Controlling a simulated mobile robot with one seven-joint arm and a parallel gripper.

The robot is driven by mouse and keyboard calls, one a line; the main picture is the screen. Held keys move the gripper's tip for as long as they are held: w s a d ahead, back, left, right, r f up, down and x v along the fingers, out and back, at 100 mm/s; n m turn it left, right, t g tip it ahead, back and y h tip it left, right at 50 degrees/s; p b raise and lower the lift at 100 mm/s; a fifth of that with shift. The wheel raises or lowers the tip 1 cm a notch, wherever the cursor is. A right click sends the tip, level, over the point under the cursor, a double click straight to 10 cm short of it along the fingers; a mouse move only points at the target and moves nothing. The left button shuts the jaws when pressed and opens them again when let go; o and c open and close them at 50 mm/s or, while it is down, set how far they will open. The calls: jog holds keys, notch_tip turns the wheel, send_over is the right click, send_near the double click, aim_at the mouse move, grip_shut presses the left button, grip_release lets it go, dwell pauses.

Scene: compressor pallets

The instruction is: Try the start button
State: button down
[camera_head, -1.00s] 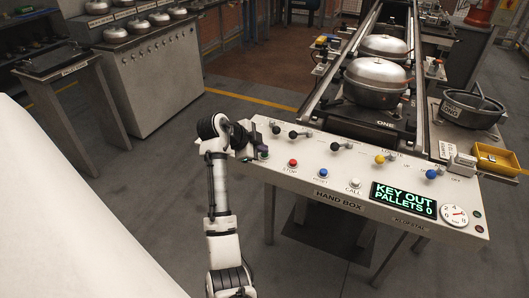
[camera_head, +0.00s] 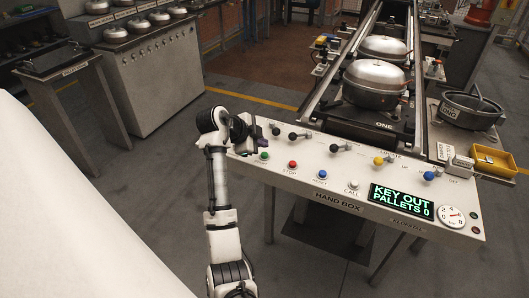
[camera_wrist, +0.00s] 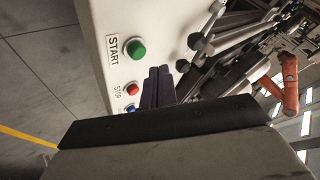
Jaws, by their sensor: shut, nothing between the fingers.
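The green start button (camera_head: 264,156) sits at the left end of the white hand box panel (camera_head: 310,165). It also shows in the wrist view (camera_wrist: 136,49), next to its START label. My gripper (camera_head: 260,141) is just above and behind the button in the head view, apart from it. In the wrist view the dark fingers (camera_wrist: 158,72) are shut together and empty, with their tips over the panel beside the button. The display (camera_head: 402,202) reads KEY OUT, PALLETS 0.
Red stop (camera_head: 293,164), blue reset (camera_head: 322,174) and white call (camera_head: 353,184) buttons line the panel's front. Black-knobbed levers (camera_head: 293,136) stand behind them, close to my gripper. A silver compressor (camera_head: 374,82) sits on the conveyor behind. A yellow bin (camera_head: 494,160) is at right.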

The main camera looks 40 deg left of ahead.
aim_at(261, 155)
jog(key=shift+r+p, duration=0.95)
jog(key=shift+r, duration=1.05)
jog(key=shift+f, duration=0.1)
